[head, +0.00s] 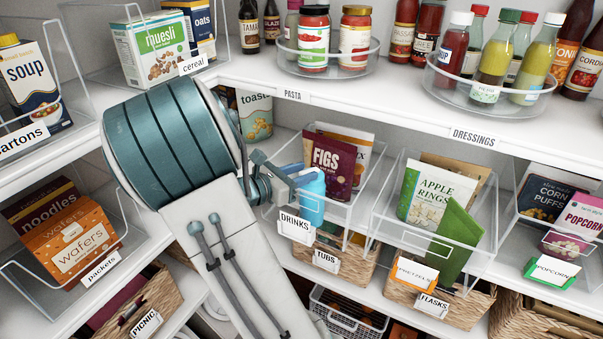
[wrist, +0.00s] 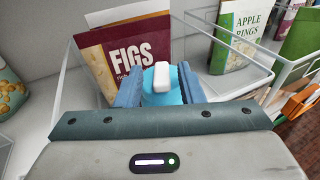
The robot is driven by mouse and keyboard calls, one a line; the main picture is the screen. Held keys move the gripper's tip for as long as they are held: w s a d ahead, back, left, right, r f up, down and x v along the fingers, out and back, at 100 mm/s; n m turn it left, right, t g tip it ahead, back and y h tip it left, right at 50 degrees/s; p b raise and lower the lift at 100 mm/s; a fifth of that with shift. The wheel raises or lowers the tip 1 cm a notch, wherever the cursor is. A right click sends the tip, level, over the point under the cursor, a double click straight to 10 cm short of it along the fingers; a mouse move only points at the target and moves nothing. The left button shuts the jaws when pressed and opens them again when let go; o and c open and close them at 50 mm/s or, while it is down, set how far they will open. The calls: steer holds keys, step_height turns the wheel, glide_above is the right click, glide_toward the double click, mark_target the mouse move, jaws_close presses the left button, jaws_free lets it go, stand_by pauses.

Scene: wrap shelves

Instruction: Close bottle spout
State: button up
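The bottle is light blue with a white spout piece on top. In the head view the bottle (head: 312,204) is upright at the near left end of a clear bin, just behind the DRINKS label. In the wrist view the bottle (wrist: 160,99) lies between the fingers, with the white spout (wrist: 162,77) facing the camera. My gripper (wrist: 160,80) has its two fingers apart, one on each side of the bottle's top. It also shows in the head view (head: 290,180), at the bottle's upper left. Whether the fingers touch the bottle cannot be seen. The spout's exact angle is unclear.
A FIGS packet (head: 328,166) stands right behind the bottle in the clear bin (head: 352,212). A bin with an apple rings packet (head: 432,195) is to the right. The shelf above, with jars and bottles, overhangs this level. Wicker baskets (head: 350,268) are below.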

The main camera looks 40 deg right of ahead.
steer(key=shift+a, duration=0.15)
steer(key=a+r, duration=0.1)
steer(key=a, duration=1.2)
steer(key=shift+a+r, duration=0.25)
steer(key=shift+r, duration=0.1)
steer(key=s+a+f+m+g+y, duration=0.2)
steer(key=s+f+m+y, duration=0.3)
steer(key=s+m+y, duration=0.5)
steer(key=s+a+r+m+t+y, duration=0.3)
steer(key=a+m+y, duration=0.3)
steer(key=a+m, duration=0.2)
steer(key=shift+a+t+y, duration=0.3)
steer(key=shift+a+t, duration=0.5)
steer(key=shift+t, duration=0.1)
